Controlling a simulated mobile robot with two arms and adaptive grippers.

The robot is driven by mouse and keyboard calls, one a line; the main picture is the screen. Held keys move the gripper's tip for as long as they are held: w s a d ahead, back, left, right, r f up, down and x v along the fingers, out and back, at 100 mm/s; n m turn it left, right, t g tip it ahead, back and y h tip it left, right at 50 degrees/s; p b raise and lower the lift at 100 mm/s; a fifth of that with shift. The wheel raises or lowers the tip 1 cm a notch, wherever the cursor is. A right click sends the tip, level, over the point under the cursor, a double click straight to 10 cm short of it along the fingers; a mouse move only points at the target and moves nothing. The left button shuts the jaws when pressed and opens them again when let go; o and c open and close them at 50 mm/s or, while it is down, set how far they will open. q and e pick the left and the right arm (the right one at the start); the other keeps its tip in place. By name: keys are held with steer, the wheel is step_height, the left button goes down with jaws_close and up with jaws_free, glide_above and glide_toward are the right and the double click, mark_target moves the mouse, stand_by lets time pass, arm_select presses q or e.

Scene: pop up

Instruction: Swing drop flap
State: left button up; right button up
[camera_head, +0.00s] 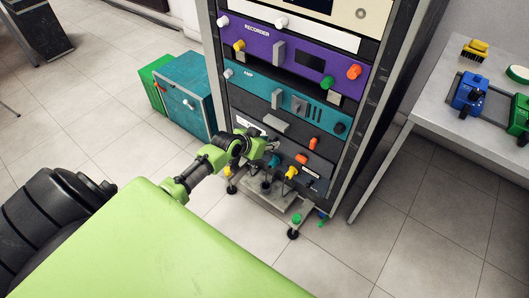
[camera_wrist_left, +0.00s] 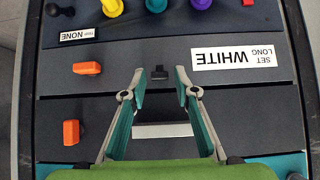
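The drop flap seems to be a dark panel low in the rack, and I cannot tell its edges for sure. In the left wrist view, which looks upside down, one dark panel (camera_wrist_left: 225,86) carries a small black knob (camera_wrist_left: 159,72), an orange latch (camera_wrist_left: 87,68) and a "SET LONG WHITE" label (camera_wrist_left: 237,55). My left gripper (camera_wrist_left: 160,80) is open, with its teal fingers on either side of the knob in the picture; contact cannot be told. In the head view the left gripper (camera_head: 272,146) is at the rack's lower front, partly hiding the panels. My right gripper is not in view.
A second orange latch (camera_wrist_left: 71,132) and a pale bar (camera_wrist_left: 162,130) are close to the fingers. A purple recorder unit (camera_head: 258,45) and a teal unit (camera_head: 247,84) are above. A teal cabinet (camera_head: 186,95) stands left, a table (camera_head: 445,101) right.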

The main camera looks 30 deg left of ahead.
arm_select(q)
steer(key=shift+w+f, duration=0.15)
steer(key=shift+f, duration=0.15)
steer(key=shift+w, duration=0.1)
steer(key=c, duration=0.7)
steer(key=shift+s+f, duration=0.4)
steer(key=shift+s, duration=0.2)
steer(key=shift+s+f, duration=0.35)
steer(key=shift+s, duration=0.25)
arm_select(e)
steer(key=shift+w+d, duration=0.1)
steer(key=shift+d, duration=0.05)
